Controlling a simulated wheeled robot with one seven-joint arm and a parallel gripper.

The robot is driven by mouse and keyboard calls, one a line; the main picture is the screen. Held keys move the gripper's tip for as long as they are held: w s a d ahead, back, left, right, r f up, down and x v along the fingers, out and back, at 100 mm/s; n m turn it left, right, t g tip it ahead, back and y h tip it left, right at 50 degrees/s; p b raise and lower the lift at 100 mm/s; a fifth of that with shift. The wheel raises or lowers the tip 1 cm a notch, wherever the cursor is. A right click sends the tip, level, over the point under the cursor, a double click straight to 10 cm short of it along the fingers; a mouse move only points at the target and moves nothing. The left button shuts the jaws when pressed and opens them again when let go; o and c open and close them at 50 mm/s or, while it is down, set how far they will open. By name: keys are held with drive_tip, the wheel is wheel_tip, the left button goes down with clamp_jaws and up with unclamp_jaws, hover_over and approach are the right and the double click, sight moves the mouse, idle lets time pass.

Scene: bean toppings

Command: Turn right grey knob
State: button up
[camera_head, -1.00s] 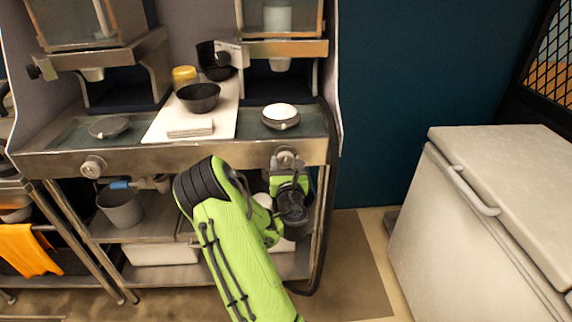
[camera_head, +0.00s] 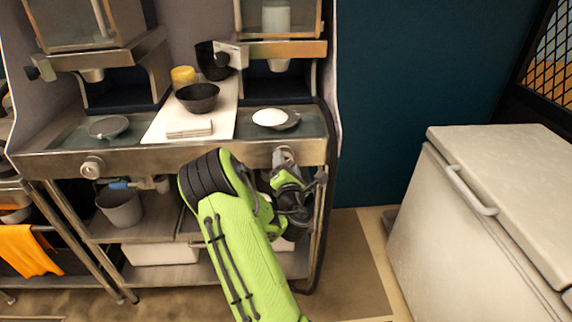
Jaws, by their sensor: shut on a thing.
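The right grey knob (camera_head: 283,155) sits on the front panel of the steel counter, below the right dispenser. My gripper (camera_head: 287,167) is at this knob and shut on it, with the wrist tilted. The fingers hide much of the knob, and the exact grip is small in the picture. The left knob (camera_head: 92,167) is on the same panel, far to the left, with nothing touching it.
A white round piece (camera_head: 270,117) lies off-centre on a dark round plate (camera_head: 291,121) on the counter (camera_head: 228,150). A black bowl (camera_head: 198,97) stands on a white board (camera_head: 163,123). A white chest freezer (camera_head: 480,215) stands at the right, with open floor before it.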

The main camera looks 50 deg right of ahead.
drive_tip(key=m, duration=0.5)
drive_tip(key=shift+s+f+m, duration=0.1)
drive_tip(key=shift+f+m, duration=0.05)
drive_tip(key=shift+m, duration=0.15)
drive_tip(key=shift+f+m+p, duration=0.15)
drive_tip(key=shift+m+p, duration=0.2)
drive_tip(key=shift+m, duration=1.85)
drive_tip(key=o, duration=1)
